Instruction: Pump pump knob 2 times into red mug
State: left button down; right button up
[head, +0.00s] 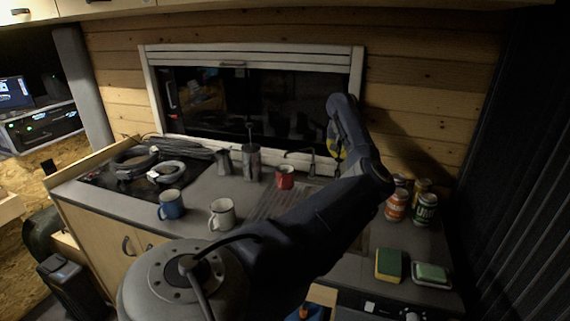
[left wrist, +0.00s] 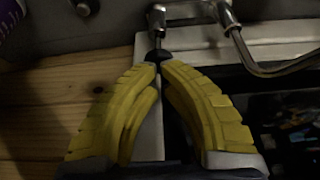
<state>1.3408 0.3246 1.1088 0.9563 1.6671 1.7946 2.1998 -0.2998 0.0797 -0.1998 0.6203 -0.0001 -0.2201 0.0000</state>
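The red mug (head: 285,177) stands upright on the counter below the window, under the spout of a metal tap (head: 300,154). My left gripper (head: 332,148) has yellow fingers and is just right of the tap in the head view, partly hidden by my arm. In the left wrist view, its curved fingers (left wrist: 160,68) come together at the tips. A dark round knob, the pump knob (left wrist: 157,57), sits on a thin metal rod right at these fingertips. I cannot tell whether they touch it. The tap's bent spout (left wrist: 245,50) is to the right there. My right gripper is not in view.
A grey pot (head: 252,164) with a tall rod stands left of the red mug. A white mug (head: 222,215) and a blue mug (head: 171,205) are nearer. Several cans, including a green one (head: 425,209), and a sponge (head: 389,265) are at the right. Coiled cables lie on the hob.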

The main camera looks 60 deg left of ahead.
aim_at(339, 159)
pick_arm(q)
jog(key=shift+f, duration=2.4)
jog(key=shift+r, duration=3.25)
jog(key=shift+f, duration=0.25)
jog(key=shift+f, duration=2.9)
jog(key=shift+r, duration=3.15)
